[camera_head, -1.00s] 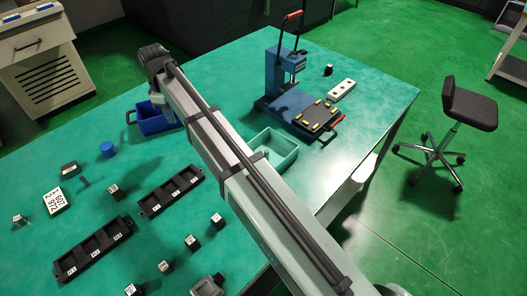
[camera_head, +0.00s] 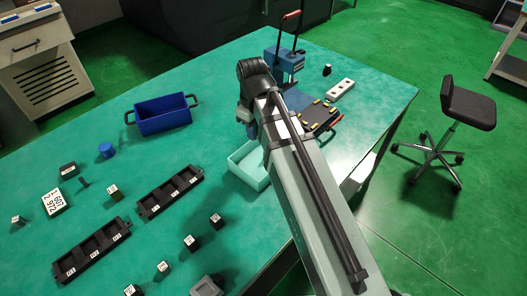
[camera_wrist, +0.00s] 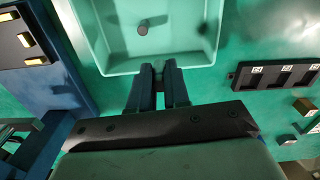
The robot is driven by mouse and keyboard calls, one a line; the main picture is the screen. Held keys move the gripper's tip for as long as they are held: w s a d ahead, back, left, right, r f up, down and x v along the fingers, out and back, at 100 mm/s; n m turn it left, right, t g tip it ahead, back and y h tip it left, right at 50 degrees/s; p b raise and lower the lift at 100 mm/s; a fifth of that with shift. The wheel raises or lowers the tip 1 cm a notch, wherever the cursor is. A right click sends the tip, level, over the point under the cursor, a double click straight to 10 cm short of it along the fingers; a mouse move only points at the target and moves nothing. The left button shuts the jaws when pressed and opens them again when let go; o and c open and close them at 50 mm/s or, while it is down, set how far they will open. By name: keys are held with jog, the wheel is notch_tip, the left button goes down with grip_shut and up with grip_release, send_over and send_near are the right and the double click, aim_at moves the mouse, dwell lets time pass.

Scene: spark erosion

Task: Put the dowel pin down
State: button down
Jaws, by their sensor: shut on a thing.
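My gripper (camera_wrist: 159,68) is shut on the dowel pin, which is mostly hidden between the fingertips. In the wrist view the fingertips are at the near rim of the pale teal tray (camera_wrist: 97,45). I cannot tell their height above it. A small grey cylinder (camera_wrist: 143,27) shows inside the tray, apart from the fingers in the picture. In the head view the tray (camera_head: 243,170) is beside my arm, which hides part of it. The fingertips are hidden there behind my wrist.
A blue press (camera_head: 284,62) with its base plate stands behind the tray. A blue bin (camera_head: 163,118) is to the left. Black slotted racks (camera_head: 170,192) and several small labelled blocks lie at the front left. The table between bin and tray is clear.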

aim_at(255, 160)
jog(key=shift+m, duration=0.5)
jog(key=shift+f, duration=5)
jog(key=shift+f, duration=0.1)
jog(key=c, duration=1.1)
grip_release()
jog(key=shift+r, duration=6.15)
